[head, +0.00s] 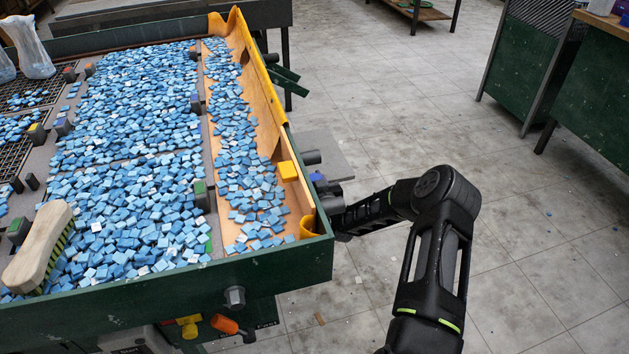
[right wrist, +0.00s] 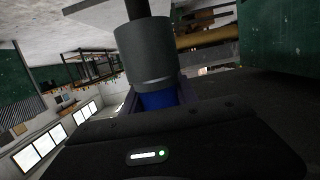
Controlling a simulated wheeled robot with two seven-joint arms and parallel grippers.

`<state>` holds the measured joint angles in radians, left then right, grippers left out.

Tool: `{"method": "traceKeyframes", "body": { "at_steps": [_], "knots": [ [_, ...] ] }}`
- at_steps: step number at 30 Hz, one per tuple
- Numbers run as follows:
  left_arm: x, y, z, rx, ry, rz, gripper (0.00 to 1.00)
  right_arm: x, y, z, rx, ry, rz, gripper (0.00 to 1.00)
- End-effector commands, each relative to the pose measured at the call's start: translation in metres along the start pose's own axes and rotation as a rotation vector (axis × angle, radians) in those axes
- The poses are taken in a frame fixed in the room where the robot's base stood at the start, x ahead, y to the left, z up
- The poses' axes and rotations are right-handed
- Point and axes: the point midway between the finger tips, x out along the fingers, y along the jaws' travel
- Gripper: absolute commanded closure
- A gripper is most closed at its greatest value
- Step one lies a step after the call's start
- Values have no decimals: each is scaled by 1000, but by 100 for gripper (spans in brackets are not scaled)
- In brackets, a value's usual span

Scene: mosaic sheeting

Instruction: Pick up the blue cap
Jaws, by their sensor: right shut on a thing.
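The blue cap (right wrist: 158,100) shows in the right wrist view, between the fingers of my right gripper (right wrist: 154,97). It sits at the near end of a grey cylinder (right wrist: 145,55), touching or almost touching it; I cannot tell whether it is still fitted on. My right gripper is shut on the cap. In the head view my right gripper (head: 346,222) is beside the right outer side of the green-edged table, close to the dark pipe stubs (head: 330,188), and its fingertips are mostly hidden. My left gripper is not in view.
The table's green rim (head: 200,300) bounds a bed of blue tiles (head: 130,130). A small blue piece (head: 318,177) shows by the stubs. A brush (head: 38,245) lies at left.

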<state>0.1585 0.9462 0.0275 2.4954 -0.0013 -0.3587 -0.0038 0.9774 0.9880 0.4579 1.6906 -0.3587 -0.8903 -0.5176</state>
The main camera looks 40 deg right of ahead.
Motion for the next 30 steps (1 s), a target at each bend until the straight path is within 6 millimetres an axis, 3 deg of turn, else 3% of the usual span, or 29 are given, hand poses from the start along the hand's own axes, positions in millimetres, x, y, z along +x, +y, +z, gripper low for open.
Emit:
{"method": "traceKeyframes", "body": {
  "at_steps": [11,24,30],
  "knots": [
    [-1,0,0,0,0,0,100,-1,0,-6,-1,1,0,100],
    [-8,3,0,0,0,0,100,-16,0,-79,-2,3,0,100],
    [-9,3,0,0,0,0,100,-20,0,-97,0,0,0,100]
  ]
}}
